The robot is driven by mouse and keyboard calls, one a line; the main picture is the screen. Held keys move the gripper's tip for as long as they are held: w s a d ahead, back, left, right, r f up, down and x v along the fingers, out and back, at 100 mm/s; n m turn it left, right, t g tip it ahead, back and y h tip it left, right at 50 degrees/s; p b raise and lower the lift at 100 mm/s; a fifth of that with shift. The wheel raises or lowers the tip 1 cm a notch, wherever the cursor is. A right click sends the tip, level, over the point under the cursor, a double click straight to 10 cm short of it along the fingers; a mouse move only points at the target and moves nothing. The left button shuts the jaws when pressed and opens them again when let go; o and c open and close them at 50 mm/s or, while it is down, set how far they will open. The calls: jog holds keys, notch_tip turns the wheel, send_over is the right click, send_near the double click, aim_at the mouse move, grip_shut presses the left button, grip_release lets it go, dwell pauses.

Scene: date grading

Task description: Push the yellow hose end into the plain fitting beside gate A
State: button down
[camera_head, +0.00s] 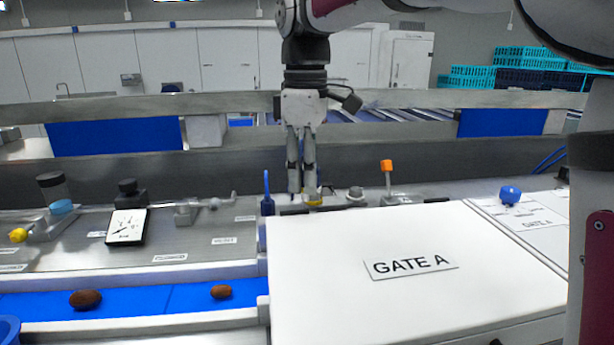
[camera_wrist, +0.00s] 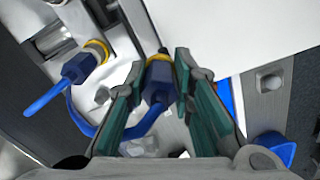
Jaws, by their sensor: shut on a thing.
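My gripper (camera_head: 302,190) points down behind the gate A box (camera_head: 330,275), near its far left part. In the wrist view its two green-lined fingers (camera_wrist: 160,72) are closed on the blue hose end (camera_wrist: 156,84), which has a yellow collar (camera_wrist: 159,58) at its front. A yellow ring (camera_head: 313,203) also shows below the fingers in the head view. A blue hose (camera_wrist: 84,122) curves away left from the held end. I cannot tell the plain fitting clearly, nor whether the collar touches it; the gate box edge and the fingers hide that spot.
A second blue piece (camera_wrist: 75,70) with a yellow ring (camera_wrist: 97,50) sits on metal to the left in the wrist view. An orange-topped post (camera_head: 387,168) stands right of my gripper. A gauge (camera_head: 126,227) and a blue belt (camera_head: 150,299) with brown dates lie left.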

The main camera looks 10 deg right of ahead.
jog(key=w+a+f+b, duration=0.2)
jog(key=w, duration=0.4)
jog(key=w+a+f+b, duration=0.2)
jog(key=w+a, duration=0.1)
jog(key=w, duration=0.4)
jog(key=shift+w+f+b, duration=0.15)
jog(key=shift+f+b, duration=0.05)
jog(key=shift+b, duration=0.15)
dwell(1.7)
jog(key=shift+a, duration=0.15)
